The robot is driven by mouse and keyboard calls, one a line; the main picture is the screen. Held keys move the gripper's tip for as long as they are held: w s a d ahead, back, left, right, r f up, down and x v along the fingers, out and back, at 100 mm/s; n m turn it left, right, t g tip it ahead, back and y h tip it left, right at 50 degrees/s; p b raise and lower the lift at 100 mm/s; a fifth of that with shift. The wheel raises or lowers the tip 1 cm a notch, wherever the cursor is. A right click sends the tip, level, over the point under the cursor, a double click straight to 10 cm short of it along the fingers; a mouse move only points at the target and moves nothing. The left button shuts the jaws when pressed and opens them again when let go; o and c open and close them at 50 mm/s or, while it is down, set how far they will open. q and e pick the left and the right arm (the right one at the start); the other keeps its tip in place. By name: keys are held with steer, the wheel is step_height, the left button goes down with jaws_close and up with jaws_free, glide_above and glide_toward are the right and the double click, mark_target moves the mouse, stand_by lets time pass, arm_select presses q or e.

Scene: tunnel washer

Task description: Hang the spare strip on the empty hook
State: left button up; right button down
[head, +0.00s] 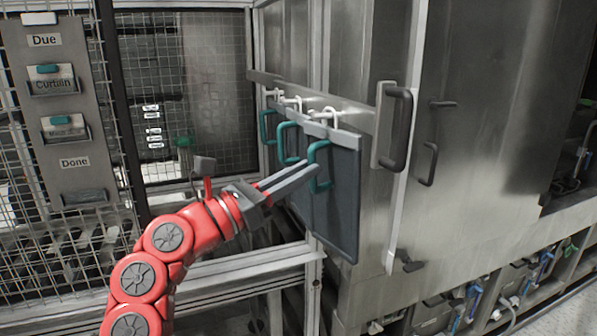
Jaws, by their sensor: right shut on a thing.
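Grey strips with teal handles are in a row below a metal rail (350,112) on the washer's side. The nearest strip (337,205) is a tall dark panel; its top edge is at a white hook (326,115). I cannot tell whether it hangs on that hook. More white hooks (291,101) are further back along the rail, with strips partly hidden behind the nearest one. My right gripper (313,172) reaches in from the lower left and is shut on the nearest strip's teal handle (320,148). I cannot make out an empty hook. My left gripper is not in view.
A black door handle (395,128) sticks out right of the strips. A board with "Due" and "Done" labels (72,110) stands at the left before a mesh fence (215,90). A metal frame beam (245,268) runs below my right arm.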

stand_by(0.3)
steer(key=c, duration=0.8)
jaws_free()
